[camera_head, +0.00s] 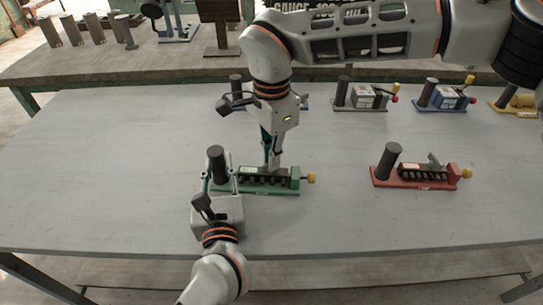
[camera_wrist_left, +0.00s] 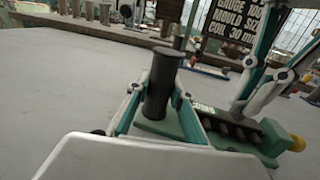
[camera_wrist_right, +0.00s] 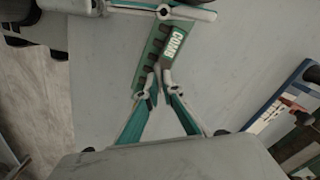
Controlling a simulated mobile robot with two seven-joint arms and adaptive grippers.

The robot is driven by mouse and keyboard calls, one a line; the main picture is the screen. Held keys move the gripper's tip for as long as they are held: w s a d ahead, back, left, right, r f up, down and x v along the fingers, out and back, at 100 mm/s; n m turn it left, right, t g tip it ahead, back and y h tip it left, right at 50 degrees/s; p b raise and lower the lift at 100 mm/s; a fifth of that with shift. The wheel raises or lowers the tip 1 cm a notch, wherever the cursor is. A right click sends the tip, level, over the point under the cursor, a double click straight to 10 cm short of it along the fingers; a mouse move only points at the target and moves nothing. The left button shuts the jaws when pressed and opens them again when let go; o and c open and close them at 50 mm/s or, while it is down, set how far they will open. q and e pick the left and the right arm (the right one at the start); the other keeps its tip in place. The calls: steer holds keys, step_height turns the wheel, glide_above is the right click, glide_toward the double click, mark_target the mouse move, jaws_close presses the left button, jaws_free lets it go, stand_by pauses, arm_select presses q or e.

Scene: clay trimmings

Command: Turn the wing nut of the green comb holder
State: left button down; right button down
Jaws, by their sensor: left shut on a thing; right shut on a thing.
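The green comb holder (camera_head: 280,190) lies on the grey table, with a dark upright post (camera_head: 216,160) at its left end and a yellow knob (camera_head: 311,178) at its right. My left gripper (camera_head: 220,178) is shut on the post; in the left wrist view its fingers flank the dark post (camera_wrist_left: 161,85). My right gripper (camera_head: 272,166) comes from above, fingertips closed together over the holder's dark comb row. In the right wrist view the fingertips (camera_wrist_right: 157,76) meet beside the COMB label (camera_wrist_right: 175,48). They hide the wing nut, which seems to be between them.
A red comb holder (camera_head: 412,180) with its own post and a grey winged piece stands to the right. Several similar holders, grey (camera_head: 360,100), blue (camera_head: 445,98) and yellow (camera_head: 520,104), line the back edge. The table's left side is bare.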

steer(key=c, duration=2.2)
jaws_free()
step_height(320, 180, up, 12)
steer(key=shift+r, duration=0.1)
arm_select(q)
steer(key=c, duration=1.7)
jaws_free()
